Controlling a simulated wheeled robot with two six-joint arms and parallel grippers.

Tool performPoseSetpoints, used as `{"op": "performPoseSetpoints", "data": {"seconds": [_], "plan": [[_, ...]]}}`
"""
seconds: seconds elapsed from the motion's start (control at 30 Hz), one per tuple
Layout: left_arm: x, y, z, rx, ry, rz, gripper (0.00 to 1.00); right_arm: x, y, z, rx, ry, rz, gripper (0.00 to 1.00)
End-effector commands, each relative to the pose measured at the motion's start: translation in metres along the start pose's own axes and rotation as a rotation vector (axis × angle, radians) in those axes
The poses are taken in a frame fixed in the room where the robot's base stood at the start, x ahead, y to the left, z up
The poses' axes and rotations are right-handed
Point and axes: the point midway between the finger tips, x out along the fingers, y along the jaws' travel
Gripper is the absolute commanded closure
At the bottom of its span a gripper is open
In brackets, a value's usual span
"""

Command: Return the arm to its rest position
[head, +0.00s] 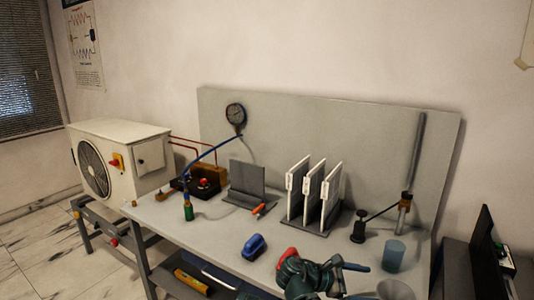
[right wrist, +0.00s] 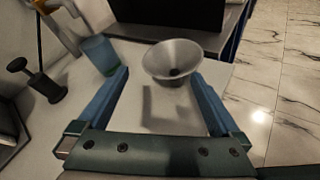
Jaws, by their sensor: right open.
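My right gripper (head: 350,281) is at the bottom of the head view, over the front right part of the grey bench (head: 215,228). In the right wrist view its two blue fingers (right wrist: 161,73) stand wide apart with nothing held between them. A grey metal funnel (right wrist: 172,62) lies beyond the fingertips, apart from them as far as I can tell. The funnel also shows at the bottom edge of the head view (head: 396,289). My left gripper is not in view.
A blue cup (head: 393,256) and a black hand pump (head: 359,229) stand near the gripper. White panels in a rack (head: 292,192), a blue object (head: 254,246) and a gauge (head: 236,115) are further left. A dark screen (head: 484,250) stands at right.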

Motion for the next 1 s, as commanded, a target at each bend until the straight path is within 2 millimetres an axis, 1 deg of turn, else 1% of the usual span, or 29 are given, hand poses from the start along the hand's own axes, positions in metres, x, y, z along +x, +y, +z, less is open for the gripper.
{"op": "performPoseSetpoints", "data": {"seconds": [0.03, 0.17, 0.27, 0.37, 0.4, 0.5, 0.6, 0.63, 0.7, 0.8, 1.0], "plan": [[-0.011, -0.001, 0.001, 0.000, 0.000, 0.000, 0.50, -0.006, -0.007, 0.000, 0.046, 0.051, -0.012, 0.00], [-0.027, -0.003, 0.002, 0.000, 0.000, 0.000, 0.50, -0.023, -0.026, -0.017, 0.198, 0.207, -0.072, 0.00], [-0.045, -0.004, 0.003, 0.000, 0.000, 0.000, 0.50, -0.046, -0.048, -0.032, 0.351, 0.357, -0.166, 0.00], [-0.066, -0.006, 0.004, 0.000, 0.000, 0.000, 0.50, -0.082, -0.075, -0.048, 0.529, 0.519, -0.324, 0.00], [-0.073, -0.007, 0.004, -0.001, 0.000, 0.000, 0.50, -0.097, -0.086, -0.053, 0.594, 0.573, -0.397, 0.00], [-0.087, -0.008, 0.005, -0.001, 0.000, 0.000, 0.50, -0.134, -0.109, -0.063, 0.726, 0.672, -0.577, 0.00], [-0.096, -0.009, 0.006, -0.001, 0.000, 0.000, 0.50, -0.163, -0.125, -0.068, 0.814, 0.726, -0.728, 0.00], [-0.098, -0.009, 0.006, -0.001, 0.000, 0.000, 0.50, -0.171, -0.129, -0.069, 0.833, 0.736, -0.765, 0.00], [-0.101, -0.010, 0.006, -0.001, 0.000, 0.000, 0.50, -0.183, -0.136, -0.070, 0.866, 0.750, -0.833, 0.00], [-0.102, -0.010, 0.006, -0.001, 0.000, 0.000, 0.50, -0.193, -0.140, -0.072, 0.889, 0.759, -0.887, 0.00], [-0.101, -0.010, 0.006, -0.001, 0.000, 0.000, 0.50, -0.194, -0.141, -0.074, 0.897, 0.760, -0.901, 0.00]]}}
